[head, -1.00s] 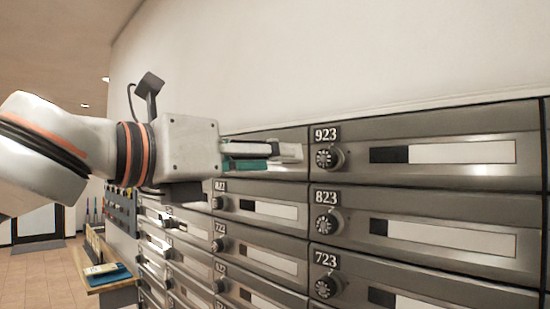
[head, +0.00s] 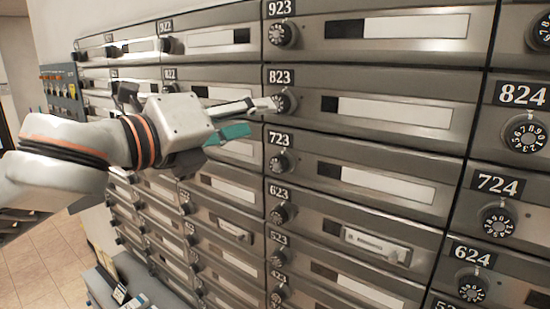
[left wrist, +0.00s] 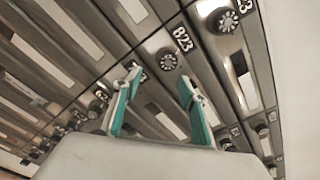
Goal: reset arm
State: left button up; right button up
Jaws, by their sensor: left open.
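My left gripper (head: 250,118) reaches in from the left in the head view, in front of the mailbox wall near the dial of box 823 (head: 390,113). Its teal-lined fingers are apart with nothing between them. In the left wrist view the two fingers (left wrist: 155,95) stand open, with the 823 dial (left wrist: 168,60) beyond them. I cannot tell whether a fingertip touches the mailbox front. My right gripper is in neither view.
The wall of metal mailboxes with dials fills most of the head view, including box 923 (head: 370,30) and box 824 (head: 522,125). A grey table (head: 125,285) with small items stands at lower left. Tiled floor (head: 40,270) shows beside it.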

pick_arm(q)
jog(key=a+f+n+y, duration=0.35)
jog(key=f+n, duration=0.25)
jog(key=f, duration=0.5)
jog(key=w+a+f+n+y, duration=0.1)
jog(key=a+f+n+y, duration=0.1)
jog(key=a+f+n, duration=0.6)
jog(key=a+f+n+y, duration=0.15)
jog(key=f+n, duration=0.25)
jog(key=f, duration=0.9)
jog(key=s+a+f+n+g+y, duration=0.75)
jog(key=s+a+f+n, duration=0.25)
jog(key=s+a+f, duration=1.1)
jog(key=d+f+n+t+h, duration=0.3)
jog(key=d+f+t+h, duration=0.1)
jog(key=d+f, duration=1.2)
jog(key=shift+f+h, duration=0.85)
jog(key=shift+f, duration=0.5)
jog(key=shift+w+d, duration=0.1)
